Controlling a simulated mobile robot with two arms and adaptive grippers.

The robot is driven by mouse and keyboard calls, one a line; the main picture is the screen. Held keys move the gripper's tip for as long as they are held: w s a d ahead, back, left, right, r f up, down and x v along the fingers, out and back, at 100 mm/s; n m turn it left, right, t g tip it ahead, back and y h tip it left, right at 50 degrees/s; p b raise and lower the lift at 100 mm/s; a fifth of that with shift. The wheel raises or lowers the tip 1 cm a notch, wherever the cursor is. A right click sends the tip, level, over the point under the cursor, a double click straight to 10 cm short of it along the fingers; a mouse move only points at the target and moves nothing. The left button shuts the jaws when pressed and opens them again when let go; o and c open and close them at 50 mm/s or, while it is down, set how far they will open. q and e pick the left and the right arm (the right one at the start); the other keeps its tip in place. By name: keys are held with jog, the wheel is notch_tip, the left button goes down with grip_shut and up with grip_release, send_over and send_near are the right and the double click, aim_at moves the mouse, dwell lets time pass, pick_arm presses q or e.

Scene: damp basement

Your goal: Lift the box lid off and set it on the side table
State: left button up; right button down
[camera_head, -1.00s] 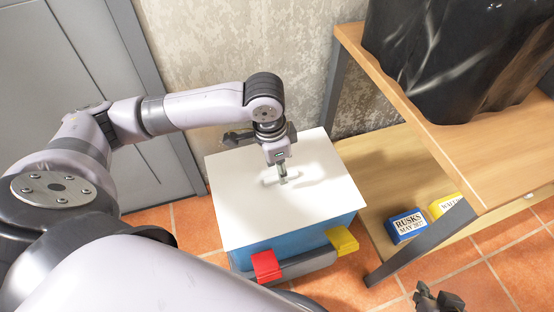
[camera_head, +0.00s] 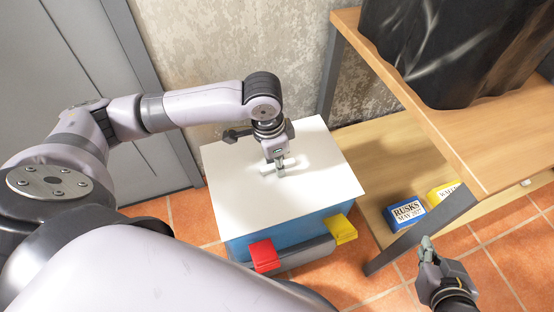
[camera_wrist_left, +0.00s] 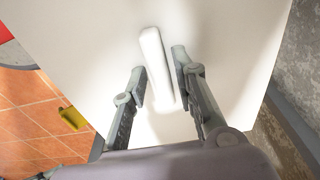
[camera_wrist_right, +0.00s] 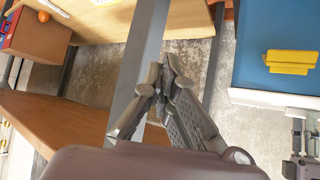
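The blue box (camera_head: 290,233) stands on the floor with its flat white lid (camera_head: 310,205) on top. A white bar handle (camera_wrist_left: 153,58) is in the middle of the lid. My left gripper (camera_head: 281,170) points down at the handle. In the left wrist view its fingers (camera_wrist_left: 163,85) are apart, one on each side of the handle, with gaps showing. My right gripper (camera_head: 428,245) is empty, right of the box and in front of the wooden table (camera_head: 455,135). Its fingertips (camera_wrist_right: 165,75) come together in the right wrist view.
A red clasp (camera_head: 263,254) and a yellow clasp (camera_head: 341,230) stick out from the box front. A large black wrapped thing (camera_head: 450,50) covers much of the tabletop. The low shelf holds a blue Rusks box (camera_head: 405,213) and a yellow box (camera_head: 446,191). A grey door (camera_head: 80,90) is left.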

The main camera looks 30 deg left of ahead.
pick_arm(q)
grip_shut()
pick_arm(e)
jog(key=shift+s+f, duration=0.1)
jog(key=shift+s, duration=0.05)
pick_arm(q)
jog(key=shift+r+p, duration=0.2)
jog(key=shift+p, duration=0.1)
jog(key=shift+r+p, duration=0.7)
jog(key=shift+p, duration=0.5)
jog(key=shift+r+p, duration=0.2)
jog(key=shift+p, duration=0.1)
jog(key=shift+r+p, duration=0.45)
jog(key=shift+p, duration=0.25)
jog(key=shift+r+p, duration=0.15)
jog(key=shift+p, duration=0.3)
pick_arm(e)
jog(key=s+d+f+g+h, duration=0.1)
jog(key=s+d+f+g, duration=0.2)
jog(key=s+f+g, duration=0.3)
jog(key=shift+s+d+f+g+h, duration=0.25)
jog(key=shift+s+f, duration=0.55)
jog(key=shift+s, duration=0.85)
jog(key=shift+a, duration=0.1)
